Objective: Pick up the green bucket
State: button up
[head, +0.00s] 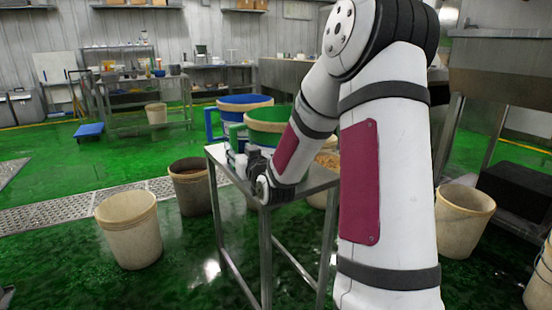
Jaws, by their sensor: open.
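The green bucket (268,127) stands on a small metal table in the head view, with a pale rim and green inside. My arm hides its lower right part. A green piece like a handle (237,131) shows on its left side. My gripper (238,155) is at the left front of the bucket, low by the table top and close to the handle. It is open. The fingertips are small and partly hidden, so I cannot tell whether they touch the handle or stand around it.
A blue bucket (246,101) with a blue handle stands right behind the green one. The metal table (318,181) has thin legs. Pale bins stand on the floor at left (130,232) and right (463,222), and a brown bin (190,190) left of the table.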

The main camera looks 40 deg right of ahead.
aim_at(235, 147)
jog(key=x, duration=0.2)
jog(key=b+x, duration=0.1)
jog(key=x, duration=0.1)
jog(key=shift+w+a+f, duration=0.1)
jog(key=shift+w+f, duration=0.1)
jog(key=shift+w, duration=0.15)
grip_shut()
jog(key=shift+r, duration=0.15)
